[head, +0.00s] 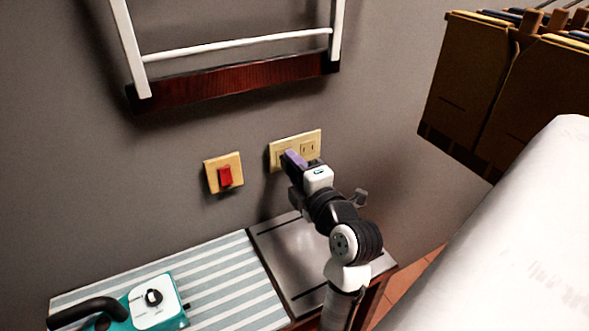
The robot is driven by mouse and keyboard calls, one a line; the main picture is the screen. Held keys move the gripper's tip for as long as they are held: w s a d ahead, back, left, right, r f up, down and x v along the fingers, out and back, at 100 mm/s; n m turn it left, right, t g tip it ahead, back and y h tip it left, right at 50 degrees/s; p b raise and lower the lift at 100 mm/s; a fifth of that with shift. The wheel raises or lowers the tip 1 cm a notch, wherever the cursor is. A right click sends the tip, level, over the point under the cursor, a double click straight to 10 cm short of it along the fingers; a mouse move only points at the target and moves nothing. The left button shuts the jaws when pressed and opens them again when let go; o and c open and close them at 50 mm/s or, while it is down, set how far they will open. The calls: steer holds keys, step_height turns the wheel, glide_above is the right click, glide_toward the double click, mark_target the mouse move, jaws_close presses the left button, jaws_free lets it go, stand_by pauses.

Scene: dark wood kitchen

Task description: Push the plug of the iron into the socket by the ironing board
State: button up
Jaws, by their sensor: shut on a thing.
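A cream wall socket plate (310,148) with two outlets is on the grey wall, and its right outlet shows clear. My gripper (292,161) is at the plate's left outlet, covering part of it. It is shut on a small purple-grey thing (293,158), which seems to be the plug. Whether its prongs are in the slots, or it only touches the plate, I cannot tell. The teal and white iron (152,301) with a black handle rests at the lower left on a blue-and-white striped board (215,286). No cord can be made out.
A red switch on a yellow plate (223,173) is left of the socket. A metal plate (300,262) lies beside the stripes under my arm. A white rack with a red-brown bar (236,83) hangs above.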

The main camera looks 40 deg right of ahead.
steer(key=shift+w+d, duration=0.15)
steer(key=shift+w, duration=0.3)
stand_by(0.4)
steer(key=o, duration=1)
steer(key=b+v, duration=0.4)
steer(key=v, duration=0.9)
steer(key=shift+s+b, duration=0.35)
steer(key=shift+s+a, duration=0.1)
steer(key=shift+a, duration=0.1)
